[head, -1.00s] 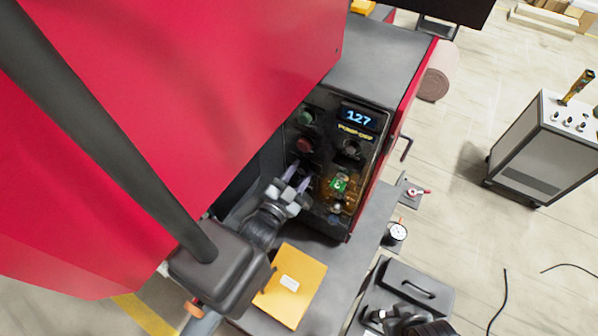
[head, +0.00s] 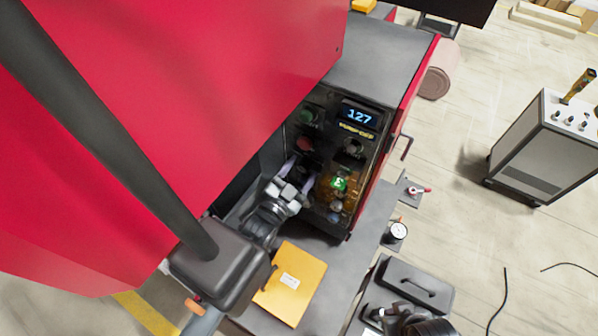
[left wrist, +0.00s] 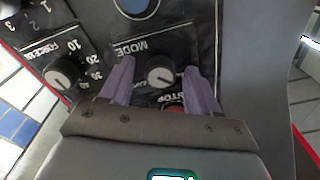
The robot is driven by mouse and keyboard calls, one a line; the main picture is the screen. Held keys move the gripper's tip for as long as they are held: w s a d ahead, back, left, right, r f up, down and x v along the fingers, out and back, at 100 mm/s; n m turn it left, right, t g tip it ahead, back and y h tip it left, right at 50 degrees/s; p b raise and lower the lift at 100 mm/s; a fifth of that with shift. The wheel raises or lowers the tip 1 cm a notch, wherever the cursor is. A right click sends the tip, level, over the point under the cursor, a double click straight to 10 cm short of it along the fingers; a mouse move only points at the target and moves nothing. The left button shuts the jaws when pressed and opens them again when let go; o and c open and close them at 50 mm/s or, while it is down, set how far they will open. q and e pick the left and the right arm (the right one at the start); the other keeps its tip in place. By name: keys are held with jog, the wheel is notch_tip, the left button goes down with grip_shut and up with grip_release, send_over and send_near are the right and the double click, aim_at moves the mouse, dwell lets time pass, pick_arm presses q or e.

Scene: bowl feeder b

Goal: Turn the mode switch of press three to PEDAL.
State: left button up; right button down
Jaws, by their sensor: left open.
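The mode switch is a round knob with a white pointer (left wrist: 160,75), under an upside-down MODE label on a dark panel in the left wrist view. My left gripper (left wrist: 160,68) is open, with its two purple fingers either side of the knob; I cannot tell whether they touch it. In the head view the left gripper (head: 299,173) is at the lower left of the press's control panel (head: 333,218) and hides the switch there.
A FORCE knob (left wrist: 60,75) and a partly hidden red STOP button (left wrist: 174,106) are close to the fingers. A yellow folder (head: 290,284) lies below the left gripper.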

pick_arm(q)
jog(key=shift+s, duration=0.1)
jog(key=b+v, duration=0.2)
jog(key=v, duration=0.8)
jog(key=shift+s+a, duration=0.2)
jog(key=shift+s, duration=0.1)
